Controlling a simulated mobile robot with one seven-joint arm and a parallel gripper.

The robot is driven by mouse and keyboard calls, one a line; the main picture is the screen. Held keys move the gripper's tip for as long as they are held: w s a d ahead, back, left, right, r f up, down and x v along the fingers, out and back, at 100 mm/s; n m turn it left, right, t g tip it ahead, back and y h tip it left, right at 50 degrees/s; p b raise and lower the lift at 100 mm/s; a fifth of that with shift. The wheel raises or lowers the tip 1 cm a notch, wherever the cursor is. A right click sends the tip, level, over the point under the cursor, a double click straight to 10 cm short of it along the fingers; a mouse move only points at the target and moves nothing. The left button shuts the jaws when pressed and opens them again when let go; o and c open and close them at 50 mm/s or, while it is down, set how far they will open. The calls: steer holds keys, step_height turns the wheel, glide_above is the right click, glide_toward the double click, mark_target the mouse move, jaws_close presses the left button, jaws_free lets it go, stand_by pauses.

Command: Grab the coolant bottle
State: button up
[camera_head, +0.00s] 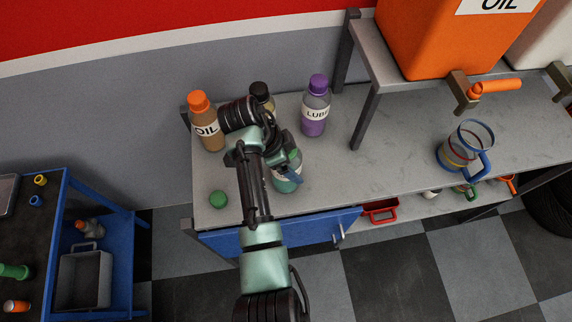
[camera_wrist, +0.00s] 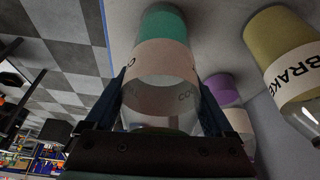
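The coolant bottle (camera_head: 287,181) is clear with teal liquid low inside and a pale label. It stands on the grey workbench, partly hidden by my arm in the head view. In the wrist view the coolant bottle (camera_wrist: 163,62) lies between the two blue fingers of my gripper (camera_wrist: 162,80), with part of the word on its label showing. One finger is on each side, very close to the bottle's sides. I cannot tell whether they press on it. My gripper (camera_head: 285,166) is at the bottle's upper part in the head view.
A green round cap (camera_head: 218,199) lies on the bench (camera_head: 330,175). Behind stand an oil bottle (camera_head: 206,122), a dark-capped brake bottle (camera_head: 262,95) and a purple lube bottle (camera_head: 315,105). A raised shelf (camera_head: 385,68) and a clear jug (camera_head: 463,150) are to the right.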

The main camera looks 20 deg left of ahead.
jaws_close()
steer(key=shift+r, duration=0.1)
